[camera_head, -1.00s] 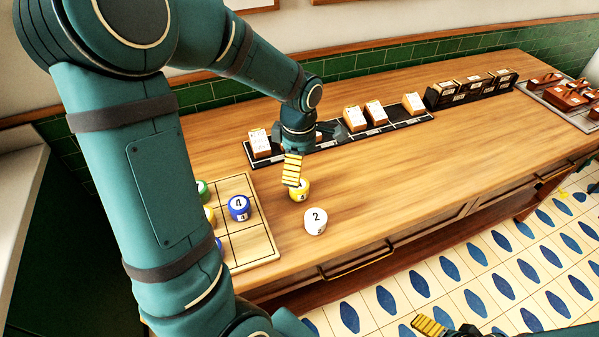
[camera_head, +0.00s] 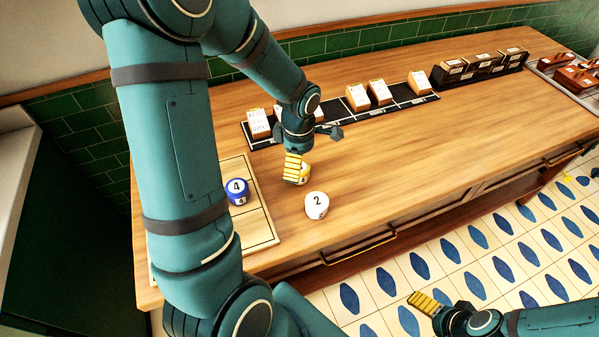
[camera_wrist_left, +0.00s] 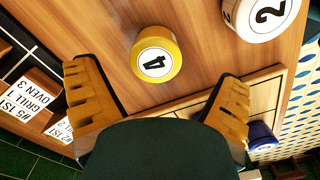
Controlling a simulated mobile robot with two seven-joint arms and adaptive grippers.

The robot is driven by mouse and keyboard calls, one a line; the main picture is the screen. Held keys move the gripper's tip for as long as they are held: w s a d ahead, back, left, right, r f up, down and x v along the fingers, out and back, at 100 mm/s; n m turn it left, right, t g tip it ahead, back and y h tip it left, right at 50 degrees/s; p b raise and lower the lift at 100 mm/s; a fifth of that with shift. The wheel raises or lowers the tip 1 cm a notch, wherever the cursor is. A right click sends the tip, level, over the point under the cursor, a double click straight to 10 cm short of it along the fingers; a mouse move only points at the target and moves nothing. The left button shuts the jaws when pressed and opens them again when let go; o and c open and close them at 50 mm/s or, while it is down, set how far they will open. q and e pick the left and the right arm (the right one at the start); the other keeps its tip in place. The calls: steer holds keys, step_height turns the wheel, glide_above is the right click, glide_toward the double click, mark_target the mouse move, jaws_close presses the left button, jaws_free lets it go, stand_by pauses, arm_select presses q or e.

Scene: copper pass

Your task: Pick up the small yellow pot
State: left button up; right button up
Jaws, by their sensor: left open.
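A white pot (camera_head: 317,205) marked 2 stands close to the yellow one. A blue pot (camera_head: 237,191) marked 4 sits on a wooden gridded board (camera_head: 262,229), partly behind my left arm. A black rail (camera_head: 327,131) with card blocks runs behind.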

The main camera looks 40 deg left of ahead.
arm_select(q)
steer(key=f, duration=0.5)
steer(key=shift+w+a+b, duration=0.15)
steer(key=shift+a+b, duration=0.05)
steer(key=shift+b, duration=0.2)
steer(key=c, duration=1.4)
